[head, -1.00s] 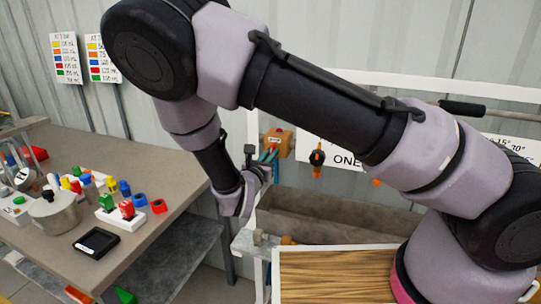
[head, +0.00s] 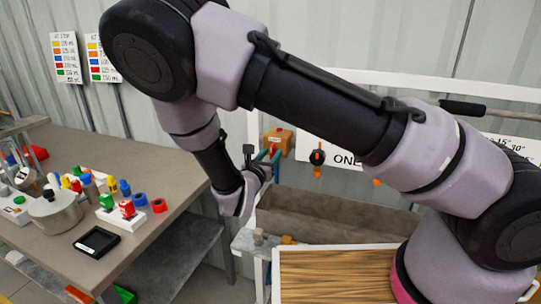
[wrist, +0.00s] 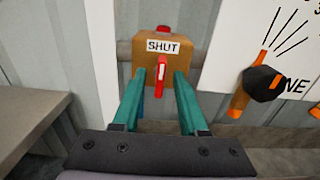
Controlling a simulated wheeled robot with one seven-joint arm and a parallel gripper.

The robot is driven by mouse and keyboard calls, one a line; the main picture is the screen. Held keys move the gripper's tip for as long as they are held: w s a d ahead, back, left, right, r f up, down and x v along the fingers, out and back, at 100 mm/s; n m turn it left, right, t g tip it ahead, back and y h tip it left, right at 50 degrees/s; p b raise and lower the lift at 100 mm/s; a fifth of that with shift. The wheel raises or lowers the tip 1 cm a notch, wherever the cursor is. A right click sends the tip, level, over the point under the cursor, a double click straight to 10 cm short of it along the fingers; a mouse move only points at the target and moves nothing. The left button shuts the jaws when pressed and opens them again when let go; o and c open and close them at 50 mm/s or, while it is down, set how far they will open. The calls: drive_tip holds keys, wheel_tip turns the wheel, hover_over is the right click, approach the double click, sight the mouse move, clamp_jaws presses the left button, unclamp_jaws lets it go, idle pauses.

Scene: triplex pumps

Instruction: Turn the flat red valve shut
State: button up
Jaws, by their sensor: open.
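The flat red valve handle (wrist: 161,76) shows edge-on in the wrist view, upright in front of a tan-orange box (wrist: 150,62) with a label reading SHUT. In the head view the box (head: 284,136) is on the wall side, beyond my gripper (head: 269,155). My gripper (wrist: 161,78) has teal fingers. They are open, one on each side of the red handle, with a gap visible on both sides. The fingertips are close to the box face; whether they touch it I cannot tell.
A black knob with an orange pointer (wrist: 262,83) sits on a white dial panel to the right. A white post (wrist: 103,60) stands left of the box. A trough (head: 335,215) lies below. A table (head: 150,175) with coloured parts is at left.

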drive_tip(key=v, duration=1)
drive_tip(key=shift+s, duration=0.4)
drive_tip(key=shift+a, duration=0.1)
drive_tip(key=d+r+m+g+h, duration=0.1)
drive_tip(key=d+r+m+g, duration=0.5)
drive_tip(key=d+m+g, duration=0.35)
drive_tip(key=d+r+m+g, duration=0.5)
drive_tip(key=d+m+g, duration=0.1)
drive_tip(key=d+m, duration=0.6)
drive_tip(key=s+d+r+m+t+y, duration=0.2)
drive_tip(key=s+d+r+m+y, duration=0.1)
drive_tip(key=r+m, duration=0.4)
drive_tip(key=s+d+r+m+t+y, duration=0.3)
drive_tip(key=r+m, duration=0.5)
drive_tip(key=r, duration=0.4)
drive_tip(key=s+d+y, duration=0.1)
drive_tip(key=s+y, duration=0.1)
drive_tip(key=y, duration=0.1)
drive_tip(key=shift+s+d+r+t, duration=0.2)
drive_tip(key=shift+s+t, duration=0.15)
drive_tip(key=shift+s, duration=0.05)
